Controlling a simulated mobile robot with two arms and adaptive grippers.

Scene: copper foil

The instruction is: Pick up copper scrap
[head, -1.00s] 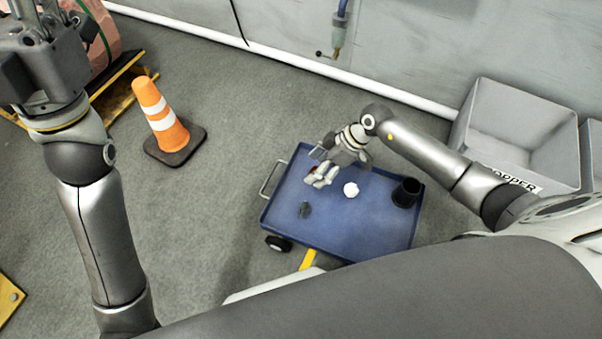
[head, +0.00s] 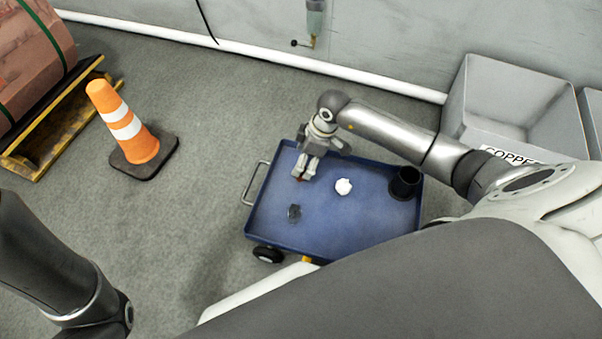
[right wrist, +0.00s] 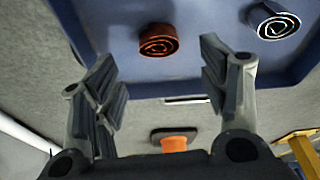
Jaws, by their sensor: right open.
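The copper scrap, a reddish-brown rolled coil (right wrist: 158,42), lies on the blue cart top, ahead of and between the spread fingers of my right gripper (right wrist: 160,72) in the right wrist view. The jaws are open and empty, with a gap to the coil. In the head view my right gripper (head: 305,174) hangs over the left part of the blue cart (head: 350,225) and hides most of the coil; only a small reddish bit shows at its fingertips. My left gripper is out of the picture; only its arm shows at lower left.
A dark coil (head: 294,213), a white crumpled piece (head: 343,187) and a black cup (head: 405,183) are on the cart. A grey bin (head: 510,110) labelled COPPER stands at right. An orange cone (head: 130,130) and a yellow pallet (head: 55,125) stand left.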

